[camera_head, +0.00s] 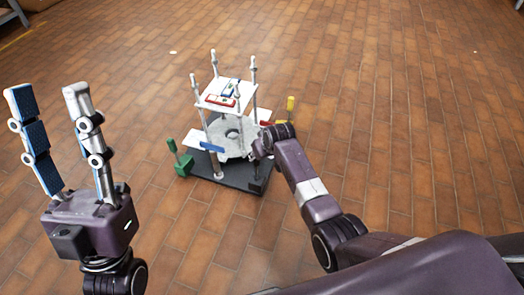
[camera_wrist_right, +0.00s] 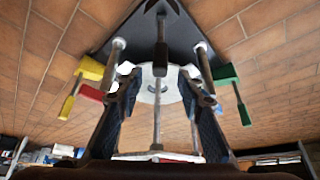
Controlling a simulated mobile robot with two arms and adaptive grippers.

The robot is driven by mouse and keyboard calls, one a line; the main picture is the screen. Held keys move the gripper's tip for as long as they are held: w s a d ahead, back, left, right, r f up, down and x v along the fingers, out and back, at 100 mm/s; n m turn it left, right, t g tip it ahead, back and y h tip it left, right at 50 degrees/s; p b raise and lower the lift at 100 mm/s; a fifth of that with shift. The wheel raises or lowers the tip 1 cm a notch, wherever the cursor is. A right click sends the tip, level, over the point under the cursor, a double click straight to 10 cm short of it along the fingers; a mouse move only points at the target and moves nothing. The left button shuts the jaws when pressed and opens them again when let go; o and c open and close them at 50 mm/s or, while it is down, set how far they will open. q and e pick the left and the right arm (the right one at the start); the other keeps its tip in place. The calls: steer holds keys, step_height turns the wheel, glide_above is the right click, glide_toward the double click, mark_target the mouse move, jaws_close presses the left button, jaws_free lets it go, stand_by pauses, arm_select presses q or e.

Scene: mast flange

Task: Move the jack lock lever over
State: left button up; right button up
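The mast fixture stands on a dark base plate (camera_head: 238,172) on the floor, with metal posts, a grey flange disc (camera_head: 232,133) and a white top plate (camera_head: 212,90). A green lever (camera_head: 180,160) stands at its left and a yellow one (camera_head: 290,104) at its right. A red lever (camera_wrist_right: 91,91) shows beside the yellow one (camera_wrist_right: 90,68) in the wrist view. I cannot tell which is the jack lock lever. My right gripper (camera_wrist_right: 160,78) is open at the fixture, fingers apart on either side of the central rod. My left gripper (camera_head: 47,90) is open, empty and points up.
A blue piece (camera_head: 211,147) sits at the fixture's front left. Red and blue parts lie on the top plate. The brick-patterned floor (camera_head: 400,100) around it is clear. Shelving-like shapes (camera_wrist_right: 35,155) show at the wrist view's lower edge.

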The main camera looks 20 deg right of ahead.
steer(key=shift+v, duration=2.35)
